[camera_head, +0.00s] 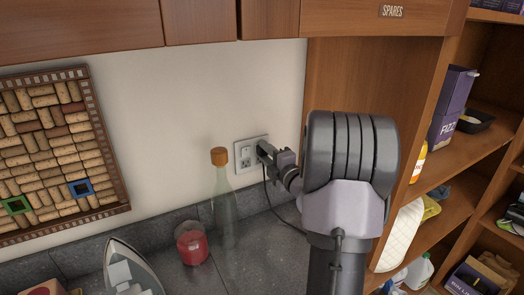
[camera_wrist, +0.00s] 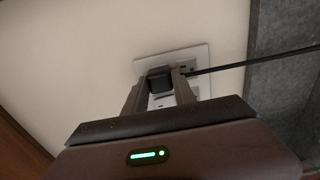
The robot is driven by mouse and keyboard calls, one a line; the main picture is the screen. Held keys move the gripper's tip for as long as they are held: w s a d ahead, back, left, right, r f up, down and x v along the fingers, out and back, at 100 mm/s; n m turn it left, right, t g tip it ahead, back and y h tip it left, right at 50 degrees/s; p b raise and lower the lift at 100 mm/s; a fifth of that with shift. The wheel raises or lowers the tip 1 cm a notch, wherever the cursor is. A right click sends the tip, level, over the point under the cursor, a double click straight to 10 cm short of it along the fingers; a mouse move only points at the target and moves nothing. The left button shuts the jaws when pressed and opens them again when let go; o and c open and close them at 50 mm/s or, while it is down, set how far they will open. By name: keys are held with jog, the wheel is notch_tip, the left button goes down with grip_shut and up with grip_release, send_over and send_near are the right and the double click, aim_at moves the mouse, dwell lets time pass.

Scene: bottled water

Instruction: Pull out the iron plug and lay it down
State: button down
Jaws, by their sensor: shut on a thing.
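The iron plug (camera_wrist: 159,82) is a dark block at the wall socket (camera_wrist: 192,57). My gripper (camera_wrist: 158,84) is shut on the plug, one finger on each side of it. In the head view my gripper (camera_head: 268,152) reaches the socket plate (camera_head: 245,154) from the right. The plug's prongs are hidden, so I cannot tell whether it is fully seated. A dark cord (camera_head: 268,196) hangs from the plug down to the counter. The iron (camera_head: 128,268) stands at the lower left, partly cut off by the frame.
A clear bottle with a cork (camera_head: 223,205) and a red candle jar (camera_head: 191,243) stand on the grey counter (camera_head: 250,270), left of my arm. A shelf unit (camera_head: 455,170) is close on the right. Wooden cabinets (camera_head: 200,20) hang above. A cork board (camera_head: 50,150) is on the left wall.

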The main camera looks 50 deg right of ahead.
jog(key=shift+v, duration=3)
notch_tip(320, 180, down, 3)
jog(key=shift+w+d+r+b, duration=0.1)
jog(key=shift+r+b, duration=0.05)
jog(key=shift+b, duration=1.05)
